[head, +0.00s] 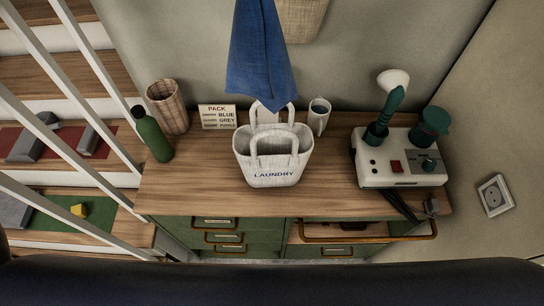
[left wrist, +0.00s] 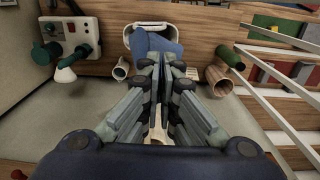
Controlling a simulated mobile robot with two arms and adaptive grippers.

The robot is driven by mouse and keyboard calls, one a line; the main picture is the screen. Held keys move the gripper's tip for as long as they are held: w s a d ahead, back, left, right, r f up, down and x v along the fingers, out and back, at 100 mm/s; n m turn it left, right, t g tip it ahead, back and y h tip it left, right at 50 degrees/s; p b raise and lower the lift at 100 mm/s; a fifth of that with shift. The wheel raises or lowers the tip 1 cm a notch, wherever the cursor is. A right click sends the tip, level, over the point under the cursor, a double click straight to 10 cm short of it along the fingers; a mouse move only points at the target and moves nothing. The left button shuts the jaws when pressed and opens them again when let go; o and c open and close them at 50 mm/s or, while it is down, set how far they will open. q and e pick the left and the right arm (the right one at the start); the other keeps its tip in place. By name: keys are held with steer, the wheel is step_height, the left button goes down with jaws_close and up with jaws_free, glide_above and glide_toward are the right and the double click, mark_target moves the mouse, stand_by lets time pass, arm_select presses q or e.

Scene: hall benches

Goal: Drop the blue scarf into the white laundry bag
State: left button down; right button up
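The blue scarf (head: 258,60) hangs down from the top edge of the head view, its upper end out of that picture. Its lower tip overlaps the rear handle of the white laundry bag (head: 273,165), which stands upright on the wooden top marked LAUNDRY. In the left wrist view my left gripper (left wrist: 164,62) has its fingers close together, shut on the scarf (left wrist: 155,42). There the scarf hangs over the opening of the bag (left wrist: 131,40). Whether the scarf touches the bag is unclear. My right gripper is in neither view.
On the wooden top (head: 215,185) stand a green bottle (head: 153,135), a wicker basket (head: 168,107), a PACK card (head: 218,116), a white mug (head: 319,116) and a white machine (head: 400,160). A woven holder (head: 302,18) is on the wall. Stairs with white railings are left.

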arm_select(q)
step_height(320, 180, down, 15)
steer(key=b, duration=0.7)
stand_by(1.7)
steer(key=shift+r, duration=0.1)
steer(key=w+d+f, duration=0.1)
steer(key=w+f, duration=0.1)
steer(key=f, duration=0.5)
steer(key=w+d+f+b, duration=0.1)
steer(key=w+d+f, duration=0.1)
steer(key=f, duration=0.6)
steer(key=shift+w+f, duration=0.15)
steer(key=shift+w, duration=0.35)
stand_by(1.6)
stand_by(0.4)
steer(key=c, duration=1.8)
jaws_free()
